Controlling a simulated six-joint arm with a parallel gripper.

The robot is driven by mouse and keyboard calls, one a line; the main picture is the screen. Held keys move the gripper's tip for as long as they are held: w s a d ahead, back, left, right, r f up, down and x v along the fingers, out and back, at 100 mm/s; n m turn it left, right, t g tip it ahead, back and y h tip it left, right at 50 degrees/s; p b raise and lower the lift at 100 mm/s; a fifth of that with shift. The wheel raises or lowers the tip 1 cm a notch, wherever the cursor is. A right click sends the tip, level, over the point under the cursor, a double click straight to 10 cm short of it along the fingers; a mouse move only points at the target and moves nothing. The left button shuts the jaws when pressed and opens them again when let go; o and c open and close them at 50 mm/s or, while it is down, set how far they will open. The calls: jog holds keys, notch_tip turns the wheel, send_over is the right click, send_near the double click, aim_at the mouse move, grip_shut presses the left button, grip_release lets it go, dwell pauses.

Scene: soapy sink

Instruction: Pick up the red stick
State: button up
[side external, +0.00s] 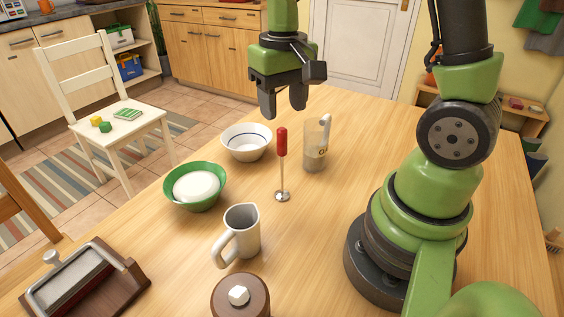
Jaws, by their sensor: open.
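The red stick (282,142) is a red handle on a thin metal shaft with a small round metal disc at its lower end. It stands upright on the wooden table in the middle of the side external view. My gripper (284,112) is above the red handle, fingers pointing down. Its dark fingers are apart with nothing between them. The fingertips look a little above the handle's top; the exact gap in depth cannot be told from this one view.
A glass mug (315,147) stands close right of the stick. A white bowl (246,142) and a green bowl with white contents (196,187) stand left. Table (320,245) is clear right of the pitcher.

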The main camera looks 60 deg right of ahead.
aim_at(282, 129)
notch_tip(282, 129, down, 8)
jog(key=shift+a+r, duration=0.1)
jog(key=shift+r, duration=0.05)
dwell(0.3)
jog(key=shift+c, duration=0.2)
grip_shut()
